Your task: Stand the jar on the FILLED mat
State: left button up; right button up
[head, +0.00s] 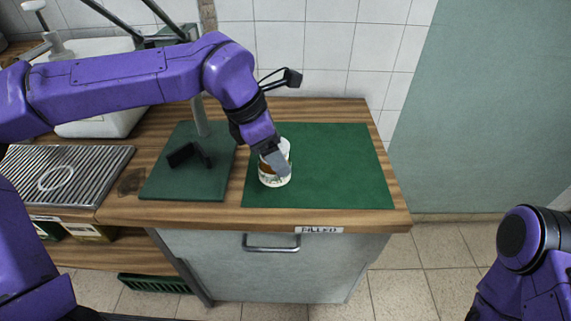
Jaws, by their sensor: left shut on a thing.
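A jar (269,180) with a pale body and a brown band is at the left part of the green FILLED mat (335,170). It looks upright. My left gripper (274,157) comes down over it from the upper left and is shut on it, hiding part of its top and side. I cannot tell whether the jar's base touches the mat. The FILLED label (319,230) is on the counter's front edge below the mat. My right arm shows at the lower right, but its gripper is out of view.
A dark green stand base (165,182) with an upright post is left of the mat. A ridged metal drain tray (95,165) lies further left, with a white container (105,122) behind. The mat's right side is clear. A tiled wall is behind the wooden counter (385,218).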

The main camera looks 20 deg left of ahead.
pick_arm(q)
jog(key=x, duration=0.5)
jog(key=shift+w+a, duration=0.35)
jog(key=shift+w, duration=0.05)
jog(key=shift+a+f, duration=0.1)
jog(key=shift+f, duration=0.3)
jog(key=shift+f, duration=0.15)
jog(key=o, duration=1.3)
jog(key=p+v, duration=0.1)
jog(key=v, duration=1.1)
